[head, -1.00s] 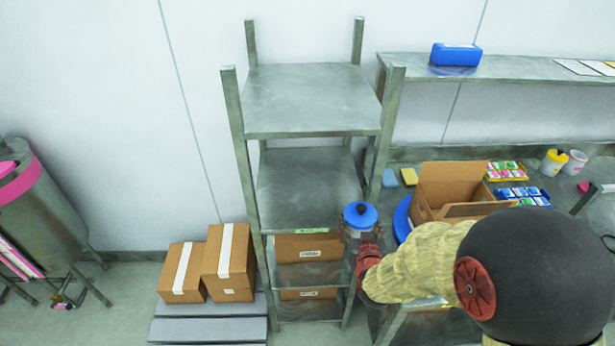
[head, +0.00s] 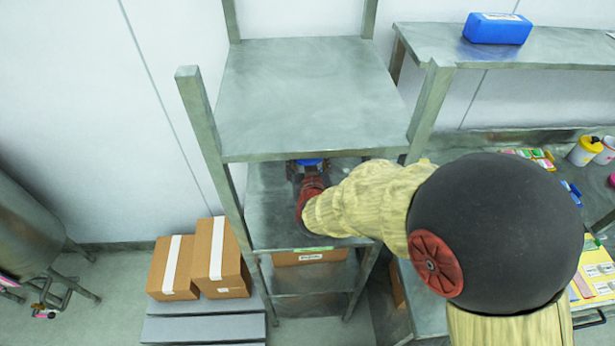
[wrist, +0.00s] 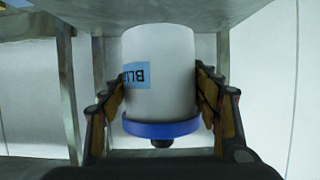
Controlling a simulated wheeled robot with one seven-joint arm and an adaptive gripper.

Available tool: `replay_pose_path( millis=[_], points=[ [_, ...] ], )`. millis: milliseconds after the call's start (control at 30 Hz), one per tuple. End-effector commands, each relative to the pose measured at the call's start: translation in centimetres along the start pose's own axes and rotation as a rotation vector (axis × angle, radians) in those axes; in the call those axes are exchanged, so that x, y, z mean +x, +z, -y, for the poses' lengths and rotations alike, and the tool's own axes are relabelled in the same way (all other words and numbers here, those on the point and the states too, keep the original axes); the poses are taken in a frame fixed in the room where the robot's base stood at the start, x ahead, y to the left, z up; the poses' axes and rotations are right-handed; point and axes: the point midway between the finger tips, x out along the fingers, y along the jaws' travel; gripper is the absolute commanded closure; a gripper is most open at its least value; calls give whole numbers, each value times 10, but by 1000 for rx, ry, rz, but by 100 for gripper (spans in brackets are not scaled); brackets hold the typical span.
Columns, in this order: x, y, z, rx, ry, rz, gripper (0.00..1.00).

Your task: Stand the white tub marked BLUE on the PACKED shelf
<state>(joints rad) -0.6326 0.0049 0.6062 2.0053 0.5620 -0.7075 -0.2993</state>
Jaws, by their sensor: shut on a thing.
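The white tub (wrist: 160,60) shows in the wrist view with a blue label whose letters appear upside down and partly hidden, starting BLU. Its blue lid with a black knob is at the bottom of that picture. My gripper (wrist: 162,100) is shut on the tub, one finger on each side. In the head view my gripper (head: 308,180) reaches in over the middle shelf (head: 268,215) of the metal rack, under the top shelf. Only a bit of the blue lid (head: 308,162) shows there. Whether the tub's base touches the shelf cannot be told. No PACKED marking is readable.
The rack's top shelf (head: 310,100) is bare and lies just above my gripper. Rack posts (head: 430,110) stand on both sides. A lower shelf holds a cardboard box (head: 310,257). Cartons (head: 222,258) stand on a grey platform at left. A wall shelf at right holds a blue container (head: 497,28).

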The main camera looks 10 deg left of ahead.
Motion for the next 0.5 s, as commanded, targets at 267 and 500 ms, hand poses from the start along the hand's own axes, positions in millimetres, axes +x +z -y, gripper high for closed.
replay_pose_path(
  millis=[267,500],
  points=[
    [16,36,0,0,1,-1,63],
    [27,65,0,-1,0,1,63]
  ],
)
